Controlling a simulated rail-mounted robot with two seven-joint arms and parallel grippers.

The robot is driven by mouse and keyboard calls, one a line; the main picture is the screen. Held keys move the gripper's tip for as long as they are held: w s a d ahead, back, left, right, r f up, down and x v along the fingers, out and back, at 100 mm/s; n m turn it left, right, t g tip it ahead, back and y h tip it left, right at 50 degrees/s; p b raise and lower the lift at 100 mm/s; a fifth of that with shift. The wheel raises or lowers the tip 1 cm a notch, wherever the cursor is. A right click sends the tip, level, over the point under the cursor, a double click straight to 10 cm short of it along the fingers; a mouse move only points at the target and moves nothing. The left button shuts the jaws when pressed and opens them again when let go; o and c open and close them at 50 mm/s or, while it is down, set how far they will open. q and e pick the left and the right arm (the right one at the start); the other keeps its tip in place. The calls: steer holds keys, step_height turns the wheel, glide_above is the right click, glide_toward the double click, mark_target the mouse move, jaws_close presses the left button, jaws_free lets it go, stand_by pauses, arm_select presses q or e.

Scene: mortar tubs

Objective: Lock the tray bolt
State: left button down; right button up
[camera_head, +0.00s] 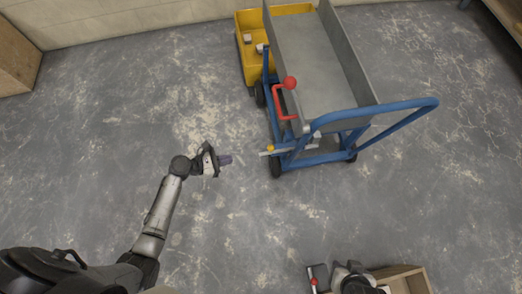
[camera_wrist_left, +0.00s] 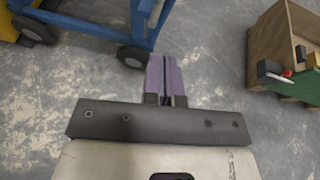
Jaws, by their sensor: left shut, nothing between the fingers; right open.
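The trolley carries a long grey tray (camera_head: 318,65) on a blue frame (camera_head: 375,117). A pale bar with a yellow knob (camera_head: 270,149), which looks like the tray bolt, sticks out left from the trolley's near end. A red lever with a round red knob (camera_head: 290,83) is at the tray's left side. My left gripper (camera_head: 226,160) is shut and empty, left of the bar and apart from it. Its purple fingers (camera_wrist_left: 166,78) are together in the left wrist view. My right gripper (camera_head: 347,269) is at the bottom edge, open, partly cut off.
A yellow tub (camera_head: 244,66) with small pale pieces stands beyond the trolley. A wooden crate (camera_head: 421,279) is beside my right gripper; a wooden box (camera_wrist_left: 268,38) shows at right in the left wrist view. The concrete floor left of the trolley is clear.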

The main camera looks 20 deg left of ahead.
arm_select(q)
steer(key=shift+w, duration=0.1)
steer(key=r+b+x, duration=0.2)
steer(key=b+x, duration=0.5)
steer(key=x, duration=0.6)
steer(key=shift+w+d+b, duration=0.3)
steer(key=shift+w+d, duration=0.05)
steer(key=shift+w, duration=0.05)
steer(key=shift+f, duration=0.15)
